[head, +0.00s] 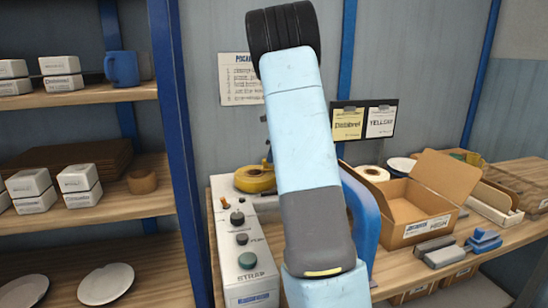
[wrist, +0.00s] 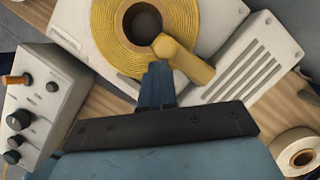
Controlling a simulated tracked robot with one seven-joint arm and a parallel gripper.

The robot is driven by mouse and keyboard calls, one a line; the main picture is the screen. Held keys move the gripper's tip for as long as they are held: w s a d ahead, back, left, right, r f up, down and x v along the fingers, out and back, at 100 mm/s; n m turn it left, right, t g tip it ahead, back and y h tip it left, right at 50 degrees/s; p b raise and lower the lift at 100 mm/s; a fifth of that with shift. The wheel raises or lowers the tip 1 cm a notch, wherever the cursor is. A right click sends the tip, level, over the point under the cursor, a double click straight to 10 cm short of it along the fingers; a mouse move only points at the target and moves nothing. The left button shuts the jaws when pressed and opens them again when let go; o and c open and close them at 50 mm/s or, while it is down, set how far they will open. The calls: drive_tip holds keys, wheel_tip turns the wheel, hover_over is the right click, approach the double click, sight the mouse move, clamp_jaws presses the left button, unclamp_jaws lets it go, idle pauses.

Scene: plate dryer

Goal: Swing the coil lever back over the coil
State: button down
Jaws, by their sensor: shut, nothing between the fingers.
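The yellow coil (wrist: 117,40) lies flat on a pale machine top in the wrist view, with a dark round hole at its middle. It also shows in the head view (head: 254,180), left of my arm. The yellow coil lever (wrist: 186,60) is a stubby bar at the coil's lower right; its rounded upper-left end overlaps the coil's edge and its other end points out to the lower right. My gripper (wrist: 158,70) is shut and empty, its fingertips beside the lever's left side at the coil's lower edge. I cannot tell whether they touch. My arm hides part of the machine in the head view.
A control box (wrist: 38,105) with knobs and an orange switch stands left of the coil. A slotted pale panel (wrist: 240,68) lies to the right, with a tape roll (wrist: 297,152) beyond. An open cardboard box (head: 415,215) stands right of my arm.

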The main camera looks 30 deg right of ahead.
drive_tip(key=shift+s+f, duration=0.1)
drive_tip(key=shift+f, duration=0.05)
drive_tip(key=shift+r, duration=0.5)
drive_tip(key=v, duration=1.3)
